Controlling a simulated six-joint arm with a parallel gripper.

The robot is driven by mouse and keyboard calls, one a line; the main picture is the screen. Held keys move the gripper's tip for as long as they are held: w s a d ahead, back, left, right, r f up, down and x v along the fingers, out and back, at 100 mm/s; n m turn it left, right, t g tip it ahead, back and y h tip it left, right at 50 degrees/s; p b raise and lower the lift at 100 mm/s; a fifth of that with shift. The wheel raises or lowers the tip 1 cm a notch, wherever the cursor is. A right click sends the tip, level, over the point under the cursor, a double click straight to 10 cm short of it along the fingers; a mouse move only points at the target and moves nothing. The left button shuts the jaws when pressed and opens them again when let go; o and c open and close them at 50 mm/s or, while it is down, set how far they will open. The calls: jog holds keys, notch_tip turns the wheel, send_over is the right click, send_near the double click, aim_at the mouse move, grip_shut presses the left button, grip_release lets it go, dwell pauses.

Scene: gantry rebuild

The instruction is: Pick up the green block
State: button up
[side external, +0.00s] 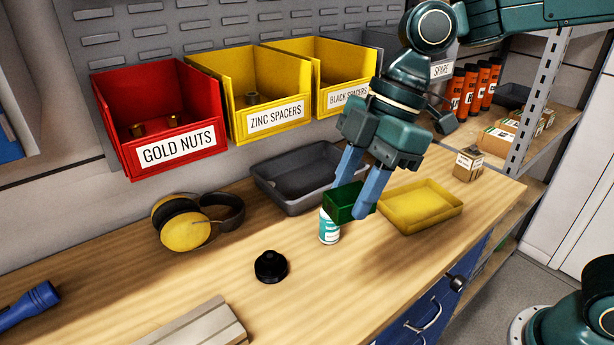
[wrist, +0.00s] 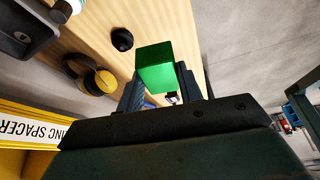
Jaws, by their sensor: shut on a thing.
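The green block (side external: 343,203) is held between the two blue-grey fingers of my gripper (side external: 358,190). It is clear of the bench top, in front of the grey tray and left of the yellow tray in the side view. In the wrist view the green block (wrist: 155,66) sticks out beyond the fingertips of my gripper (wrist: 160,92). My gripper is shut on it. Part of the block is hidden by a finger in the side view.
A white and teal can (side external: 329,228) stands just below the block. A grey tray (side external: 292,207) and a yellow tray (side external: 421,229) flank it. A black knob-like piece (side external: 270,268) and yellow earmuffs (side external: 184,228) are on the bench. Red (side external: 160,170) and yellow bins hang behind.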

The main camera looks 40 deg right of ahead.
jog(key=shift+r, duration=0.3)
dwell(0.5)
